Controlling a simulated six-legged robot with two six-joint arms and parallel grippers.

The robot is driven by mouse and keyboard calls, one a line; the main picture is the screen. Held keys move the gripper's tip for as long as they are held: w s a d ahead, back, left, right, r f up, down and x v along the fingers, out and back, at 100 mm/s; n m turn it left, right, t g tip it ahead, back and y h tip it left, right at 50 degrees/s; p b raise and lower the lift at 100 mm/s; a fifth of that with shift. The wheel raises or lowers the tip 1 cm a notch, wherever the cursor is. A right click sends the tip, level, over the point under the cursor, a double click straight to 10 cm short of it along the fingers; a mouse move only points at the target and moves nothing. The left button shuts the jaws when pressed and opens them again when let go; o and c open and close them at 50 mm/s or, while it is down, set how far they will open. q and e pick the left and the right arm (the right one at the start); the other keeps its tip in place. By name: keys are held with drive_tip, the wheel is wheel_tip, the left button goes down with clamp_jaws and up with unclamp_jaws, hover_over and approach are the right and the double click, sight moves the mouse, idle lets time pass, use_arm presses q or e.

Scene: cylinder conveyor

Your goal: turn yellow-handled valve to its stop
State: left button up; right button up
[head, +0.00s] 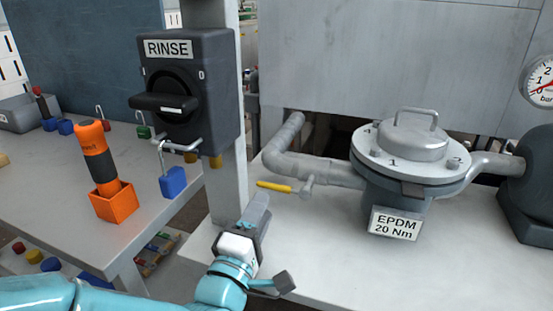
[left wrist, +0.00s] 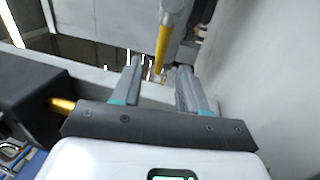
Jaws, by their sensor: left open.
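The valve's yellow handle (head: 274,187) is a short bar beside the pipe left of the grey filter housing. It joins a small grey valve stem (head: 307,186) at its right end. My left gripper (head: 259,200) is open and empty, just in front of and below the handle. In the left wrist view, the yellow handle (left wrist: 162,48) runs away from the camera, and its near end appears between the tips of my left gripper (left wrist: 160,70). I see no finger clearly touching it. My right gripper is not in view.
A dark RINSE switch box (head: 185,90) on a grey post (head: 228,165) stands close left of my gripper. The filter housing (head: 400,165) stands right on the bench (head: 330,265). An orange holder (head: 113,203) and blue padlock (head: 173,182) are at left. The bench front is clear.

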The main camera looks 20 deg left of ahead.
sight(283, 189)
use_arm(q)
drive_tip(key=w+r, duration=0.1)
drive_tip(key=w, duration=0.8)
drive_tip(key=shift+d+r, duration=0.15)
drive_tip(key=shift+r, duration=0.1)
drive_tip(key=shift+c, duration=0.2)
clamp_jaws()
